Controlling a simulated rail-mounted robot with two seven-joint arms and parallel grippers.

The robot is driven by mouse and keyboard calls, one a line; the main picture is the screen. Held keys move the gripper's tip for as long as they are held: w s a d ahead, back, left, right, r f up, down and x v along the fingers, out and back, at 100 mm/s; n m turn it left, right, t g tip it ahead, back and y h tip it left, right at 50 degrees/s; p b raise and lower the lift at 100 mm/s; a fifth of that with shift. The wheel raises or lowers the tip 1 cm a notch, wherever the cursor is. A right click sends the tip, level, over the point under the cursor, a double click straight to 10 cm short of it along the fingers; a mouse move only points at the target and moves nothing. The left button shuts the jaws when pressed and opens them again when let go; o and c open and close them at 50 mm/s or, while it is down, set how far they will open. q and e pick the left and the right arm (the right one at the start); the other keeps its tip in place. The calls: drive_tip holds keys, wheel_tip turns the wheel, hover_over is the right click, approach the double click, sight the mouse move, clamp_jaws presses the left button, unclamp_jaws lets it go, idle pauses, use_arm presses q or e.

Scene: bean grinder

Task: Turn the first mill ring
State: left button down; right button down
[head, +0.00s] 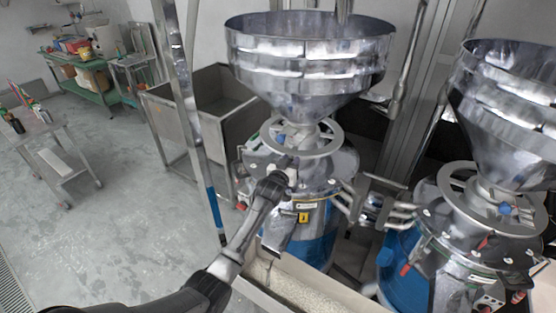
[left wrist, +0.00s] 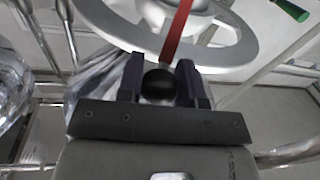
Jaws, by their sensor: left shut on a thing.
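The nearer-left mill has a grey spoked ring (head: 325,149) below its wide steel hopper (head: 305,60). My left gripper (head: 288,168) reaches up to the front edge of this ring. In the left wrist view the ring (left wrist: 243,48) arches across the top. There my left gripper (left wrist: 160,85) has its two dark fingers shut on a black ball knob (left wrist: 158,86). A red lever (left wrist: 177,35) runs up from the knob in front of the ring. The fingers hide the knob in the head view. My right gripper is not in view.
A second mill with its own hopper (head: 510,95) and ring (head: 500,215) stands at right. A slanted metal post (head: 185,100) stands left of the first mill, before a steel bin (head: 165,120). A tray of pale grains (head: 285,285) lies below.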

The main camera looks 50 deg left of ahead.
sight(307, 157)
use_arm(q)
drive_tip(key=shift+w+d+f, duration=0.1)
drive_tip(key=shift+w+d, duration=1.45)
drive_tip(key=shift+d, duration=0.3)
drive_tip(key=c, duration=1.2)
unclamp_jaws()
drive_tip(key=o, duration=0.4)
drive_tip(key=shift+w+d, duration=0.1)
drive_tip(key=shift+w, duration=0.1)
drive_tip(key=shift+s, duration=0.35)
drive_tip(key=v, duration=1.3)
drive_tip(key=shift+s+d, duration=0.1)
drive_tip(key=shift+d, duration=0.05)
